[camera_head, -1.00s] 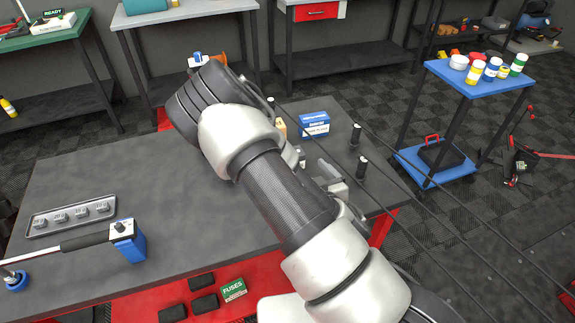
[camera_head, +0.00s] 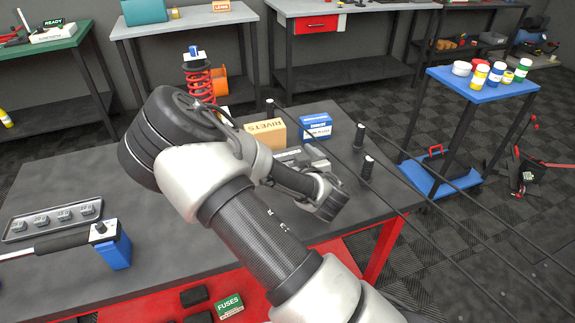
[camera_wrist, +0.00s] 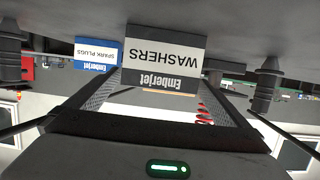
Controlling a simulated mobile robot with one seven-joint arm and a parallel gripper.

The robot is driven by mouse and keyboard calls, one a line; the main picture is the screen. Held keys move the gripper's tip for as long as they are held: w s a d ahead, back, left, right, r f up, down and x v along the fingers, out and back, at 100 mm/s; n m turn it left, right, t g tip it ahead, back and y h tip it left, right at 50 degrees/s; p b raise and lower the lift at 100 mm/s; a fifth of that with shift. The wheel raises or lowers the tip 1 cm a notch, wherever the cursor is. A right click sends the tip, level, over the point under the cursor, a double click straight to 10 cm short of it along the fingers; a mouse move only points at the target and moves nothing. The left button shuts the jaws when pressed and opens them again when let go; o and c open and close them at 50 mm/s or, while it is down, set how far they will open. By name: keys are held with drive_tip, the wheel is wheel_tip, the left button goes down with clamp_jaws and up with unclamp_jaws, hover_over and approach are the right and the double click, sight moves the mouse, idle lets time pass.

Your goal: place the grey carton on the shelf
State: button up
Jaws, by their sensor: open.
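The grey carton (camera_wrist: 163,62), marked WASHERS, shows upside down in the wrist view, its labelled face towards me. My gripper (camera_wrist: 163,88) is open, with one finger towards each side of the carton; I cannot tell whether they touch it. In the head view my arm reaches over the dark workbench (camera_head: 60,180) and its folded end hides most of the carton and the fingers. A dark shelf rack (camera_head: 480,42) stands at the back right; I cannot tell whether it is the task's shelf.
Two black posts (camera_head: 367,167) rise at the bench's right edge. A blue cart (camera_head: 510,90) with several bottles stands right. The bench's left middle is clear.

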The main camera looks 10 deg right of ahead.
drive_tip(key=x, duration=0.4)
drive_tip(key=shift+w+b, duration=0.25)
drive_tip(key=shift+b, duration=0.15)
drive_tip(key=shift+c, duration=0.3)
drive_tip(key=c, duration=1.3)
